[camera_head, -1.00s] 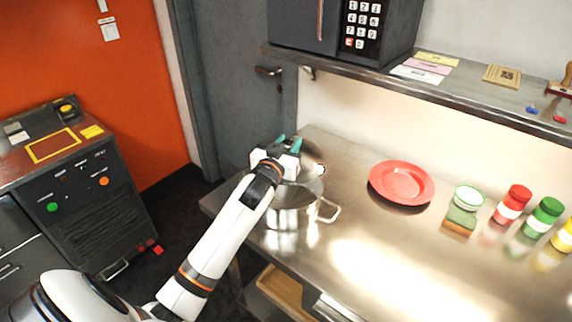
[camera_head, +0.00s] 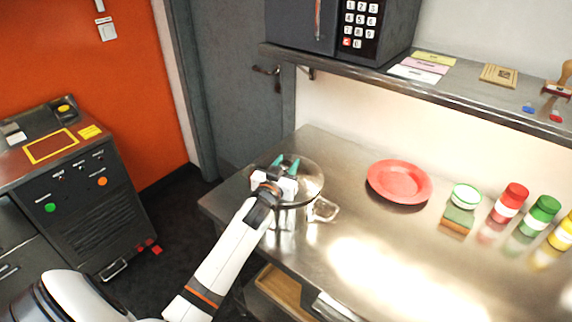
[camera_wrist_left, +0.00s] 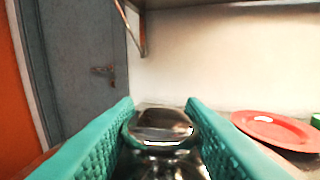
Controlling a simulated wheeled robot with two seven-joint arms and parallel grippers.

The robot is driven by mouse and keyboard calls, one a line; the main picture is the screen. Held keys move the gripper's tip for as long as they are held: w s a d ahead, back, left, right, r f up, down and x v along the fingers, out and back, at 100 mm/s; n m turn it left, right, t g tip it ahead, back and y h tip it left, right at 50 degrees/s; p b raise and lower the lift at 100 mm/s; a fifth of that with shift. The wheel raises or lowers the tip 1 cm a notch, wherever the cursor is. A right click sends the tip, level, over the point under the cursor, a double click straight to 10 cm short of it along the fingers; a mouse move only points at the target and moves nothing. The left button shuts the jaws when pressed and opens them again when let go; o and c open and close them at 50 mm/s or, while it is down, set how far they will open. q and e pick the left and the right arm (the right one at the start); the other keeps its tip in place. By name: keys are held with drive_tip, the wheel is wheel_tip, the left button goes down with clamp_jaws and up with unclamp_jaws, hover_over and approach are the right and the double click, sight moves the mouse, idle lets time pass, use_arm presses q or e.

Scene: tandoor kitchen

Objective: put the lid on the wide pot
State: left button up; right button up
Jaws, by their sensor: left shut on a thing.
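The wide pot (camera_head: 291,219) is a shiny steel pot near the left end of the steel counter, with a loop handle (camera_head: 325,210) on its right side. A round glassy lid (camera_head: 311,180) lies over the pot's mouth; whether it is seated all round cannot be told. My left gripper (camera_head: 286,165), with teal fingers, is over the lid's middle and shut on its knob. In the left wrist view the shiny metal knob (camera_wrist_left: 160,128) sits between the two teal fingers. My right gripper is not in view.
A red plate (camera_head: 399,182) lies right of the pot. A shelf (camera_head: 440,90) with a microwave runs above the counter. The counter front is clear.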

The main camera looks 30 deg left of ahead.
use_arm(q)
drive_tip(key=shift+f, duration=0.3)
drive_tip(key=o, duration=1.1)
